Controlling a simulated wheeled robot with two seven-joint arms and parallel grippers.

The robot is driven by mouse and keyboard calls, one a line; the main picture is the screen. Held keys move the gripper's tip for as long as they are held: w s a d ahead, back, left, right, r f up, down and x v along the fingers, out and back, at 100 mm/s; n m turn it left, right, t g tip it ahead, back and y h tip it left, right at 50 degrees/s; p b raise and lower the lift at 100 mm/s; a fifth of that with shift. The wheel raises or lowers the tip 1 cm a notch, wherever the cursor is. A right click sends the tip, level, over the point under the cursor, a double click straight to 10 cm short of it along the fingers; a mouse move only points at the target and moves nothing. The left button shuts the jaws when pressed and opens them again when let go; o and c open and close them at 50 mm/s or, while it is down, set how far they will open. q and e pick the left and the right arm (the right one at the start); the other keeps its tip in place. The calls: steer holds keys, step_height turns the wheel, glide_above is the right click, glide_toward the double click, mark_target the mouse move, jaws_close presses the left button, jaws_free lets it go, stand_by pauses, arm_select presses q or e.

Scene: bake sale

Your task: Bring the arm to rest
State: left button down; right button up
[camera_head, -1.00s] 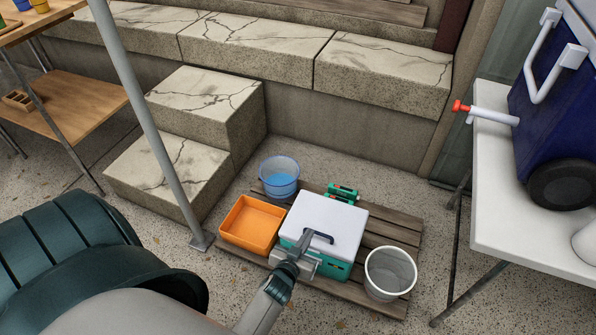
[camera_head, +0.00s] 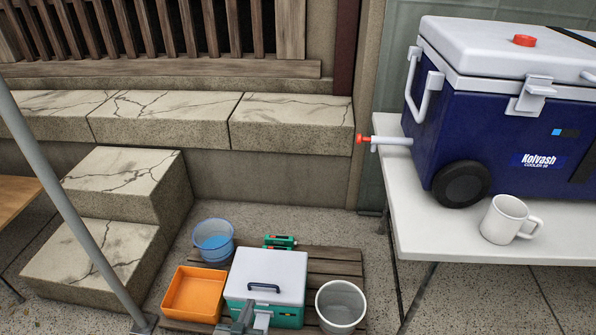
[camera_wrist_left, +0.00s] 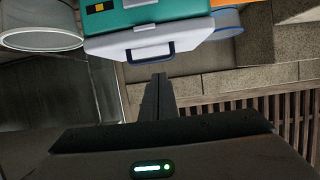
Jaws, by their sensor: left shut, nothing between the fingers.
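My left gripper (camera_head: 243,318) shows at the bottom edge of the head view, in front of the left part of a green box with a white lid (camera_head: 268,275). Its fingers are shut with nothing between them. In the left wrist view the closed fingers (camera_wrist_left: 158,82) point toward the green box (camera_wrist_left: 150,15) and its dark handle (camera_wrist_left: 150,52), with no clear contact. Most of the left arm is outside the head view. My right gripper is not in view.
An orange tray (camera_head: 167,295), blue bucket (camera_head: 214,255) and white bucket (camera_head: 322,322) surround the box on a wooden pallet (camera_head: 338,264). A white table (camera_head: 412,215) at the right holds a blue cooler (camera_head: 540,130) and white mug (camera_head: 490,222). A grey pole (camera_head: 70,215) stands left.

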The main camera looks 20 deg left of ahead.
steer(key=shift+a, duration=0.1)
arm_select(q)
steer(key=shift+r, duration=0.1)
